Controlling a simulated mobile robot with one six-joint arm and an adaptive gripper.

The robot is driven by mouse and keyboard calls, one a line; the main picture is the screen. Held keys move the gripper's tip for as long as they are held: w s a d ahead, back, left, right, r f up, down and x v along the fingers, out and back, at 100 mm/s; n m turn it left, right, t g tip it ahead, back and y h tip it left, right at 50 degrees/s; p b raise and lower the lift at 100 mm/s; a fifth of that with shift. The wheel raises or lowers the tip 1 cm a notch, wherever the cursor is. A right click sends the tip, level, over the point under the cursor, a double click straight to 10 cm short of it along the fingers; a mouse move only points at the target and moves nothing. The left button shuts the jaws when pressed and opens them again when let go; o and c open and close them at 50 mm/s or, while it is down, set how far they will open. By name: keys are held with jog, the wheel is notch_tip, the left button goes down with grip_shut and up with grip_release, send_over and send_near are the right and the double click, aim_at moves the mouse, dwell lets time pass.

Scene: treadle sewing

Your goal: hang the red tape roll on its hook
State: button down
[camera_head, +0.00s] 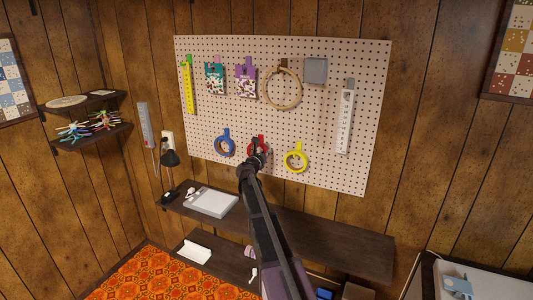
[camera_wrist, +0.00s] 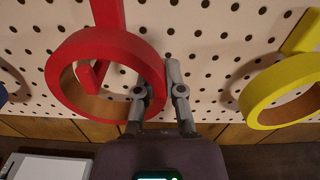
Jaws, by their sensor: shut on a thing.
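The red tape roll (camera_wrist: 110,42) is a ring in front of the pegboard, and my gripper (camera_wrist: 157,78) is shut on its right side wall. One finger is inside the ring and the other is outside. A red hook (camera_wrist: 108,14) shows above the ring, and a red part of it shows through the opening. I cannot tell whether the roll rests on the hook or is only held around it. In the head view my gripper (camera_head: 257,160) covers much of the red roll, at the lower middle of the pegboard (camera_head: 220,120).
A blue tape roll (camera_head: 218,149) hangs to the left and a yellow one (camera_head: 287,160) to the right, close by. It also shows in the wrist view (camera_wrist: 252,98). A wooden hoop (camera_head: 269,100) hangs above. A dark shelf (camera_head: 330,239) with a pale box (camera_head: 212,203) is below.

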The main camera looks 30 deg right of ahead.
jog(key=shift+f, duration=0.3)
dwell(0.4)
jog(key=c, duration=0.7)
grip_release()
jog(key=shift+s+a, duration=0.15)
jog(key=v, duration=1.1)
jog(key=shift+s+a, duration=0.2)
jog(key=shift+a, duration=0.05)
dwell(0.5)
